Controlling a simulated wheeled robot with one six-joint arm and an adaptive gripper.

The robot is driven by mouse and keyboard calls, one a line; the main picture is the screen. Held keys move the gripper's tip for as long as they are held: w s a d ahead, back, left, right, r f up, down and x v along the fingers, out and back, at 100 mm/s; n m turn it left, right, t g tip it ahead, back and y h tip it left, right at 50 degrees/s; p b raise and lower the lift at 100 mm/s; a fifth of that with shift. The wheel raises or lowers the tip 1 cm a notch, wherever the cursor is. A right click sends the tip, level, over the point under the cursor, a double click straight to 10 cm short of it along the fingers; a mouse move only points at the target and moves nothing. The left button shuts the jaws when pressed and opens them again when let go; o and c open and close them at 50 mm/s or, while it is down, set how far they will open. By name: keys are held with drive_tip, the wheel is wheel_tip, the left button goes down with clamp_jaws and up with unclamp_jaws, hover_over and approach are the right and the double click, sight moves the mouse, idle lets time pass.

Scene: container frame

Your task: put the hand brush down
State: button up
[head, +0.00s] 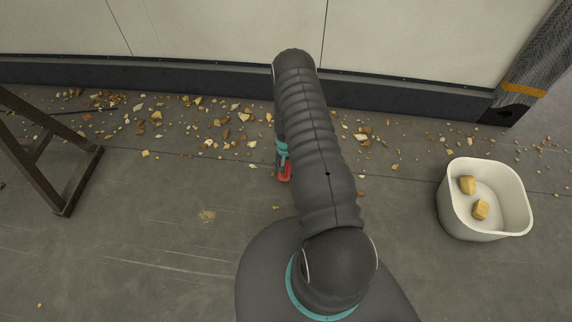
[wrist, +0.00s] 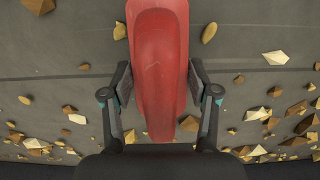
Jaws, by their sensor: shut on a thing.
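The hand brush (wrist: 158,60) shows in the wrist view as a long red body running from the top edge down between my fingers. My gripper (wrist: 159,85) is shut on it, one dark finger on each side. In the head view only a small red piece of the brush (head: 286,172) shows left of my arm, and my arm hides the rest. The wrist view shows floor and chips behind the brush; I cannot tell how high it is above the floor. Its bristles are not visible.
Yellow and brown chips (head: 225,133) litter the grey floor along the wall base (head: 400,98). A white tub (head: 447,215) with two yellow pieces stands at right. A dark metal frame (head: 62,205) stands at left. The floor at front left (head: 130,270) is mostly clear.

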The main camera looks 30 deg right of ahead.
drive_tip(key=shift+f, duration=0.25)
drive_tip(key=o, duration=1.1)
drive_tip(key=shift+r, duration=0.1)
wheel_tip(320, 180, up, 12)
drive_tip(key=shift+r, duration=0.1)
drive_tip(key=s+a+r+n+t, duration=0.1)
drive_tip(key=a+r, duration=0.2)
drive_tip(key=r, duration=0.9)
drive_tip(key=a+r+n+t, duration=0.1)
drive_tip(key=a+r, duration=0.1)
drive_tip(key=r, duration=1)
drive_tip(key=s+a+r+n+t, duration=0.1)
drive_tip(key=a+r, duration=0.2)
drive_tip(key=r, duration=0.9)
drive_tip(key=s+a+r+n+t, duration=0.1)
drive_tip(key=s+a+r, duration=0.1)
drive_tip(key=s+r, duration=0.4)
drive_tip(key=s+a+r+n, duration=0.1)
drive_tip(key=s+a+r, duration=0.2)
drive_tip(key=s+r, duration=0.3)
drive_tip(key=s+a+r+n+t, duration=0.1)
drive_tip(key=s+r, duration=0.4)
drive_tip(key=s, duration=0.8)
drive_tip(key=shift+s+a+r+n+t, duration=0.1)
drive_tip(key=shift+a+r+n+t, duration=0.1)
drive_tip(key=shift+a, duration=0.25)
drive_tip(key=shift+s+a+r+n+t, duration=0.1)
drive_tip(key=shift+a+r+n, duration=0.1)
drive_tip(key=shift+a, duration=0.25)
